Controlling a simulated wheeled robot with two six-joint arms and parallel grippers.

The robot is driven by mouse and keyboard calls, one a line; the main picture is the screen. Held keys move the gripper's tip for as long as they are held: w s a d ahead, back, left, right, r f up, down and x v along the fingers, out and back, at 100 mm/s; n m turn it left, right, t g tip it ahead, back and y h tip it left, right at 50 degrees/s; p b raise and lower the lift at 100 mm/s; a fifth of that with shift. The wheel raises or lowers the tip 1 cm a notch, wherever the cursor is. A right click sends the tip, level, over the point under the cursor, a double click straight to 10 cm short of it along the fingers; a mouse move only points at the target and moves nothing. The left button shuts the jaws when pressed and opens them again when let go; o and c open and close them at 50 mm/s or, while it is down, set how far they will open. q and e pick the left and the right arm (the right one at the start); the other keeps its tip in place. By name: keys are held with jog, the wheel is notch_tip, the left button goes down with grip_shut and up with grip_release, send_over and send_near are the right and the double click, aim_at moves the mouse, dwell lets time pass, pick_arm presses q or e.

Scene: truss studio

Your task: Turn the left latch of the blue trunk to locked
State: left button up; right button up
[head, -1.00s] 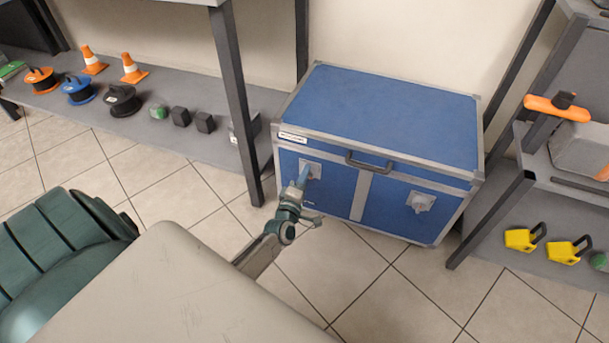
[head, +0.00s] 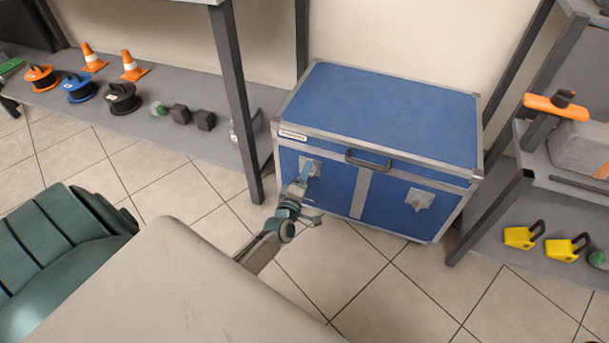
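The blue trunk (head: 385,105) stands closed on the tiled floor, with grey metal edges and a black handle (head: 367,159) at the front. Its left latch (head: 315,168) is a grey plate on the left of the front face, partly hidden by my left gripper (head: 303,178). The gripper's fingertips are at this latch. I cannot tell whether they touch or grip it, nor how the latch is turned. The right latch (head: 420,199) is in plain view on the right of the front face. My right gripper is not in view.
A low shelf (head: 150,140) at the left holds cable reels, orange cones (head: 133,66) and small dark blocks. A rack (head: 500,190) at the right holds yellow padlocks (head: 568,247) and an orange-handled item. The floor before the trunk is clear.

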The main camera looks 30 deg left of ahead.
pick_arm(q)
jog(key=p+v, duration=0.2)
jog(key=v, duration=0.8)
jog(key=shift+s, duration=0.4)
jog(key=shift+d, duration=0.2)
